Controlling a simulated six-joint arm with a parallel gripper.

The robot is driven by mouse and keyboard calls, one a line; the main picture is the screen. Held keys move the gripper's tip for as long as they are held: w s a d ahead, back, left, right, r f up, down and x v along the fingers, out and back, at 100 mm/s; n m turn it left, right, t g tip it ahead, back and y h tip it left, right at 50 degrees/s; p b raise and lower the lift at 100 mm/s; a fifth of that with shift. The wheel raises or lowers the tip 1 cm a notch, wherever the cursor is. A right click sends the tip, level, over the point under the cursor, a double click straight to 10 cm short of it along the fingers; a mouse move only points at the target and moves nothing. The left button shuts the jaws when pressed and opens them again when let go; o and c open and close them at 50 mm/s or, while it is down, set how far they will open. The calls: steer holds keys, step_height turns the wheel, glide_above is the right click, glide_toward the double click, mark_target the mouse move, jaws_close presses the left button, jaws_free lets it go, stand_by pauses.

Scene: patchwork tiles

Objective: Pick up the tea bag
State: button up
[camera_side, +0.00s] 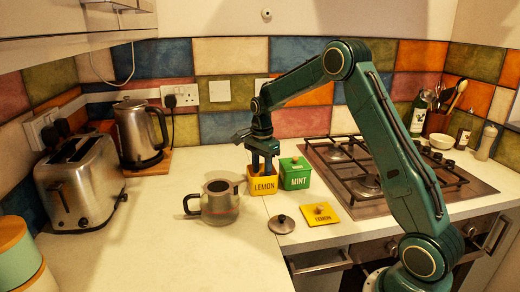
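My gripper (263,163) points straight down over the yellow LEMON tin (263,187). Its finger ends reach to the tin's open top or into it, so I cannot tell whether they are open or shut. No tea bag can be made out; the inside of the tin is hidden by its front wall and my fingers. The tin's yellow lid (320,213), also marked LEMON, lies flat on the counter to the right and nearer the camera.
A green MINT tin (296,177) stands right beside the LEMON tin. A glass pot (219,210) with an infuser stands left, its round lid (281,224) on the counter. The hob (345,204) is right; a toaster (84,187) and kettle (139,130) are left.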

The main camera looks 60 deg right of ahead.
steer(key=shift+f, duration=0.45)
jaws_close()
